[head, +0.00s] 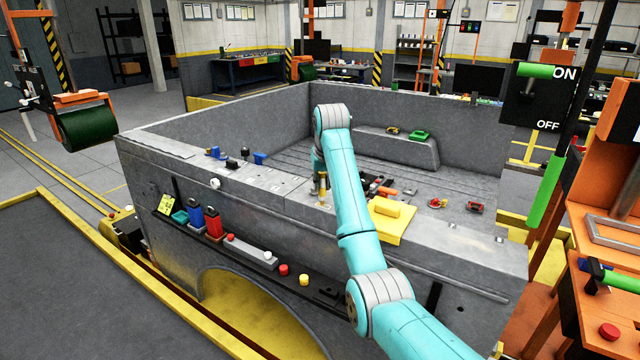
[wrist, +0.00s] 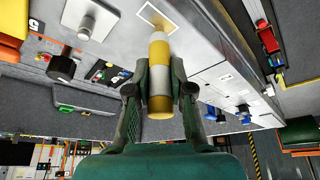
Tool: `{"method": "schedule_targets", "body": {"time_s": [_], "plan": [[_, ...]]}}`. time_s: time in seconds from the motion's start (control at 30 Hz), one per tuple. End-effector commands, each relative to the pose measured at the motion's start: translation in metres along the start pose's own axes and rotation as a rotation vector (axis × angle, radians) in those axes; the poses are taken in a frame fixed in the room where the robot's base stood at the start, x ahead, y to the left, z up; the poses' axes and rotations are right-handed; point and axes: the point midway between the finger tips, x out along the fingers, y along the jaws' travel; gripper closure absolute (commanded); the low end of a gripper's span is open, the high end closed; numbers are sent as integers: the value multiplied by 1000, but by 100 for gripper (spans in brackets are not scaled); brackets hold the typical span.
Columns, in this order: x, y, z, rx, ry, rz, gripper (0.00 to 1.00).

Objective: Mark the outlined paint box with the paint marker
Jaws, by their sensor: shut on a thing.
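My gripper (wrist: 160,90) is shut on the paint marker (wrist: 160,77), a yellow cylinder with a pale grey band and a narrower, tan tip end. In the head view the paint marker (head: 323,188) stands about upright over the near rim of the grey truck bed, under my gripper (head: 318,172). The outlined paint box (wrist: 172,23) is a thin white outline on the grey rim in the wrist view. The marker's tip end overlaps it there. I cannot tell whether the tip touches the surface. The box is not clear in the head view.
The grey bed rim (head: 290,187) carries small blue and black fittings to the left. A yellow block (head: 391,222) and small parts lie right of my arm. A ledge (head: 270,258) on the bed's side holds red and blue items. An ON/OFF panel (head: 540,97) stands right.

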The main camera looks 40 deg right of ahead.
Motion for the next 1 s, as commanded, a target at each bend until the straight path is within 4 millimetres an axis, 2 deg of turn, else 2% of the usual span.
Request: {"method": "schedule_targets", "body": {"time_s": [0.27, 0.7, 1.0], "plan": [[0, -2, 0, -1, 0, 0, 100], [0, -20, 0, 0, 0, -1, 100], [0, -21, 0, 0, 1, 0, 100]]}}
